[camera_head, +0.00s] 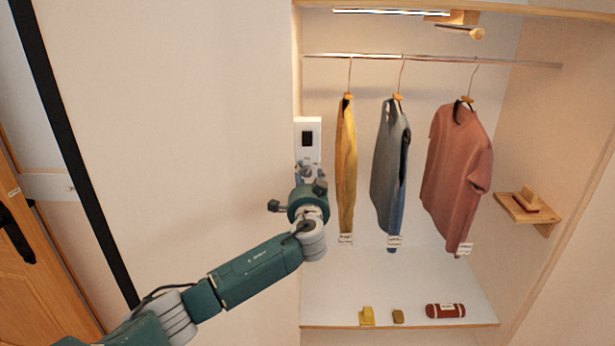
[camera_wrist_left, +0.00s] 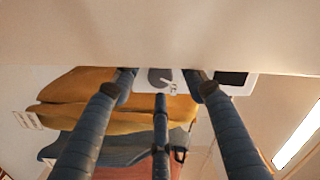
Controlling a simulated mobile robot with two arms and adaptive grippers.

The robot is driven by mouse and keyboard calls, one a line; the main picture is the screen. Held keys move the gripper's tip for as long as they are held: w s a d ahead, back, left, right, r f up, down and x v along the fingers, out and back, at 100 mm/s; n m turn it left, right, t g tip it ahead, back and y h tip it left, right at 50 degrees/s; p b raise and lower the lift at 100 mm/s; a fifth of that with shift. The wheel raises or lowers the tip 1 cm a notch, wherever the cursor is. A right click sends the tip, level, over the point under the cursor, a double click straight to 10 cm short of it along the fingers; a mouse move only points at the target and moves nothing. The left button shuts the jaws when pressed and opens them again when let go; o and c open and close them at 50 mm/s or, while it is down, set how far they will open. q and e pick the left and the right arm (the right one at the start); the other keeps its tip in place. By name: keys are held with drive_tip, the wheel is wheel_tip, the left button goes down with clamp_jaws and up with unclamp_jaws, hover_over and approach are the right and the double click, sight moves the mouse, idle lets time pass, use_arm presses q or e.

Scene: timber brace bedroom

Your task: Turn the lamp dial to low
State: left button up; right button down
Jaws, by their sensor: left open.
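A white control panel (camera_head: 300,123) with a dark screen (camera_head: 307,139) is on the upright edge left of the hanging clothes. In the left wrist view, the panel's dark screen (camera_wrist_left: 232,78) is at the right, and a grey round dial (camera_wrist_left: 158,76) is near the top middle. My left gripper (camera_head: 309,170) is raised to the panel's lower part and hides the dial in the head view. In the left wrist view, my left gripper's (camera_wrist_left: 160,81) fingers are open, with the dial between their tips; contact cannot be told. A bright lamp strip (camera_head: 390,12) is at the top.
A yellow garment (camera_head: 346,165) hangs close right of my left gripper, with a blue one (camera_head: 390,165) and a red one (camera_head: 456,165) beyond. A lower shelf (camera_head: 400,275) holds small items. The wall left of the panel is bare.

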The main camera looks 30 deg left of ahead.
use_arm(q)
clamp_jaws()
drive_tip(key=shift+f+b, duration=0.2)
drive_tip(key=shift+b, duration=0.2)
drive_tip(key=shift+f+n+b, duration=0.15)
drive_tip(key=shift+n+b, duration=0.75)
drive_tip(key=shift+b, duration=0.3)
drive_tip(key=shift+n+b, duration=0.3)
drive_tip(key=shift+b, duration=0.05)
drive_tip(key=shift+r+n, duration=0.3)
unclamp_jaws()
drive_tip(key=shift+r, duration=0.1)
